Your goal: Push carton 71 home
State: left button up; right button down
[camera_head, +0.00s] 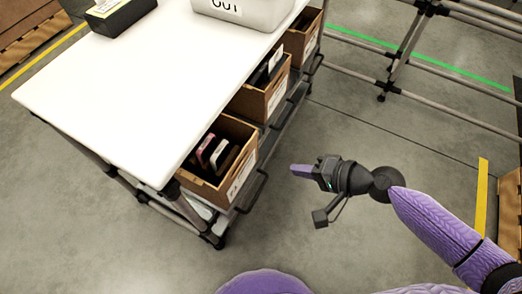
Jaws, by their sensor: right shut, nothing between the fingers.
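Several brown cartons sit in a row on a shelf under the white tabletop, their open tops showing past its right edge. The nearest carton (233,190) holds pink, white and dark items and bears a white label too small to read surely. The middle carton (271,101) has dark contents and a label. The far carton (304,42) is partly hidden by the tabletop. I cannot tell which is carton 71. My right gripper (295,168) is shut and empty, its purple fingertips pointing left, apart from and right of the nearest carton. My left gripper is out of view.
The white tabletop (120,85) carries a grey bin (245,12) and a black box (120,12). Dark handle-like bars (252,192) stand out along the shelf front. A pipe rack (395,60) stands at the upper right. The floor between is clear.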

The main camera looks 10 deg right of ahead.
jog(key=b, duration=0.3)
send_near(241, 157)
notch_tip(241, 157, down, 3)
jog(key=a, duration=0.1)
jog(key=w+a, duration=0.3)
jog(key=shift+a+f+b, duration=0.15)
jog(key=shift+f+b, duration=0.05)
jog(key=shift+b, duration=0.15)
jog(key=shift+w+a, duration=0.2)
jog(key=shift+a, duration=0.1)
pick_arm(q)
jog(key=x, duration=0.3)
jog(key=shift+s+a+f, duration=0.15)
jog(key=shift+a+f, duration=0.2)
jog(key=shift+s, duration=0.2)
pick_arm(e)
jog(key=shift+r, duration=0.1)
